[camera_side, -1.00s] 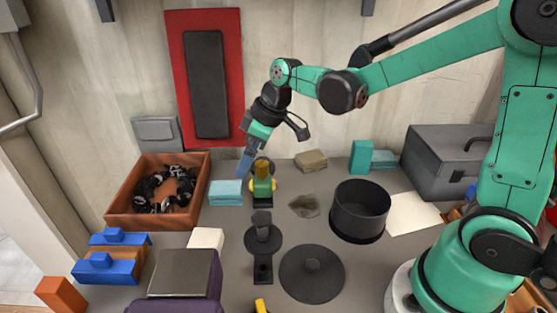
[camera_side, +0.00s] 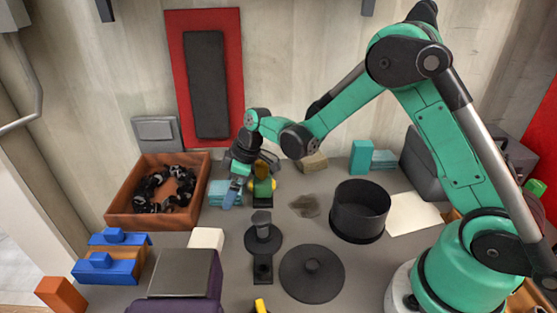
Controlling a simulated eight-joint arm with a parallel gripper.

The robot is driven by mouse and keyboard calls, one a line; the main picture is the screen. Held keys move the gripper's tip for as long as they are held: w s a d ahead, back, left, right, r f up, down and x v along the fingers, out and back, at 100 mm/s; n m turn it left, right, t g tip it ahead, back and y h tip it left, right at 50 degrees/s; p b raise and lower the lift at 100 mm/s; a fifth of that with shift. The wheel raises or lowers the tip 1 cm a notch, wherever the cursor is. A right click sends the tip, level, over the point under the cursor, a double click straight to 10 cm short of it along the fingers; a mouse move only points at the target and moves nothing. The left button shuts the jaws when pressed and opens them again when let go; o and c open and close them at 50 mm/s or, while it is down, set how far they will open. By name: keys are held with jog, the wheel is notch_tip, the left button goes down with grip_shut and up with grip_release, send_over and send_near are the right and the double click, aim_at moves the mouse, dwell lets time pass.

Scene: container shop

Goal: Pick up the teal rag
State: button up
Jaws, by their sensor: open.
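A folded teal rag (camera_side: 217,188) lies flat on the bench, just right of the orange-brown bin. My gripper (camera_side: 230,199) points down at its right part and covers some of it. The jaws are open, with nothing visibly held. I cannot tell whether the fingers touch the rag. A second folded teal cloth (camera_side: 382,160) lies at the back right, behind an upright teal block (camera_side: 361,157).
A yellow-and-green object (camera_side: 262,186) stands close to the right of my gripper. The orange-brown bin (camera_side: 125,216) holds a dark chain.

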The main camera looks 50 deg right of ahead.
jog(key=c, duration=1.3)
jog(key=shift+r, duration=0.1)
notch_tip(320, 180, up, 20)
